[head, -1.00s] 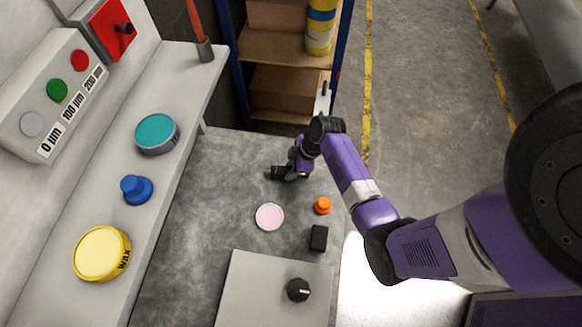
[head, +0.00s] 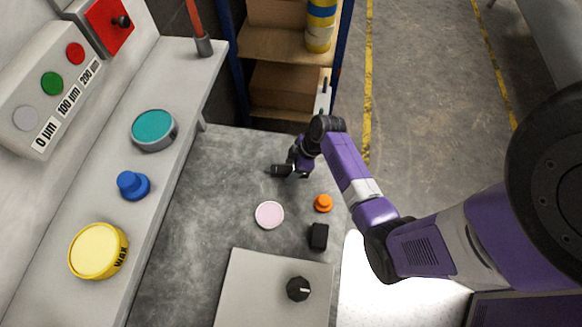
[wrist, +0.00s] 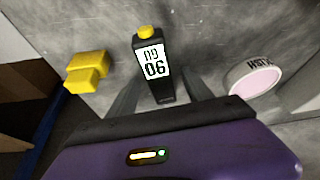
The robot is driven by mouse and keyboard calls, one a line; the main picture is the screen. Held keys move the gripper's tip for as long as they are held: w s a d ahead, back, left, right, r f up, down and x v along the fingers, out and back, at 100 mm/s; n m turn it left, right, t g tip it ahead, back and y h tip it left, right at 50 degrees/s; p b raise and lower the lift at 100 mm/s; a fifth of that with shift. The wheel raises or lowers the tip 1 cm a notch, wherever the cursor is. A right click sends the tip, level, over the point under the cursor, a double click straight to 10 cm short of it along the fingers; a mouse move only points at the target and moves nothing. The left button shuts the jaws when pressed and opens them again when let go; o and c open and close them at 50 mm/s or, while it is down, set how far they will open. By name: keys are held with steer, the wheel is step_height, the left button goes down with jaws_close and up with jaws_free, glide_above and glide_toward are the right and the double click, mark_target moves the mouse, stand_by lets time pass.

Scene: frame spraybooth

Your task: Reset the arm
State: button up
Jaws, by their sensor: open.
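My purple arm reaches over the grey worktop (head: 215,190) from the right in the head view. My gripper (head: 284,170) is low near the worktop's far part and points left. In the wrist view my gripper (wrist: 160,92) is open, with its two dark fingers apart. A black gauge (wrist: 164,88) with a yellow button and a white display shows between the fingers; I cannot tell whether they touch it. In the head view I cannot separate the gauge from the dark gripper.
A pink-topped tin (head: 269,215), an orange knob (head: 323,203) and a black block (head: 318,236) are near my forearm. A yellow block (wrist: 87,71) lies left of the gauge. The left ledge holds a teal tin (head: 153,128), blue knob (head: 133,185) and yellow wax tin (head: 97,250).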

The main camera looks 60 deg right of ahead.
steer(key=v, duration=0.7)
steer(key=shift+s+r+p, duration=0.1)
steer(key=shift+r+p, duration=0.15)
steer(key=shift+p, duration=0.05)
steer(key=shift+d, duration=0.1)
steer(key=w+d+r+m+t+h, duration=0.3)
steer(key=w+d+r+m+h, duration=0.15)
steer(key=d+m, duration=0.2)
steer(key=s+a+r+m+t+h, duration=0.2)
steer(key=a+r+t+h, duration=0.15)
steer(key=r, duration=0.35)
steer(key=s+a+r+n+t+y, duration=0.1)
steer(key=s+a+r+y, duration=0.1)
steer(key=s+a+r, duration=0.3)
steer(key=s+a+r+t+y, duration=0.2)
steer(key=s+a+r, duration=0.4)
steer(key=a, duration=0.5)
steer(key=s+a+r+n+t+y, duration=0.1)
steer(key=s+a+r, duration=0.4)
steer(key=s+a, duration=0.2)
steer(key=shift+s+a+r+n+y, duration=0.3)
steer(key=shift+s+a+n+y, duration=0.1)
steer(key=shift+a, duration=0.45)
steer(key=shift+t, duration=0.25)
